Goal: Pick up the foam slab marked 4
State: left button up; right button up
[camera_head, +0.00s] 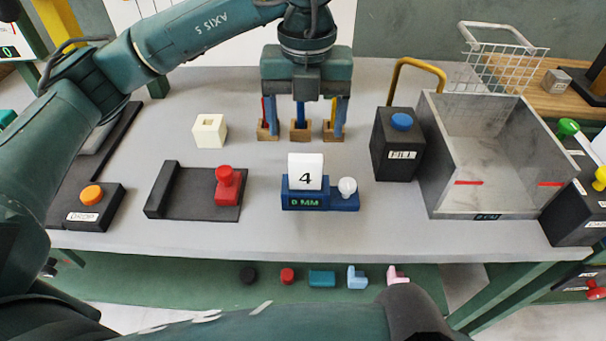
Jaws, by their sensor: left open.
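A white block marked 4 (305,171) stands upright on a blue gauge (303,199) whose display reads 0 MM. I cannot tell from its look whether it is foam. My left gripper (304,118) comes down from the top centre, behind the block and gauge and apart from them. I cannot tell whether the fingertips touch the holders. No foam slab shows between the fingers. My right gripper is out of view.
A cream cube with a hole (210,130) sits on the left. A black sliding fixture with a red knob (226,185) is left of the gauge. A black FILL box (397,145) and a grey open bin (484,205) stand right. The grey table's front strip is clear.

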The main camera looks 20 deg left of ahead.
aim_at(305, 170)
pick_arm(q)
jog(key=f, duration=0.5)
jog(key=f+p, duration=0.1)
jog(key=f, duration=0.4)
jog(key=shift+s+f, duration=0.2)
jog(key=shift+f, duration=0.15)
jog(key=shift+c, duration=0.3)
jog(key=shift+r, duration=0.1)
jog(key=c, duration=1.1)
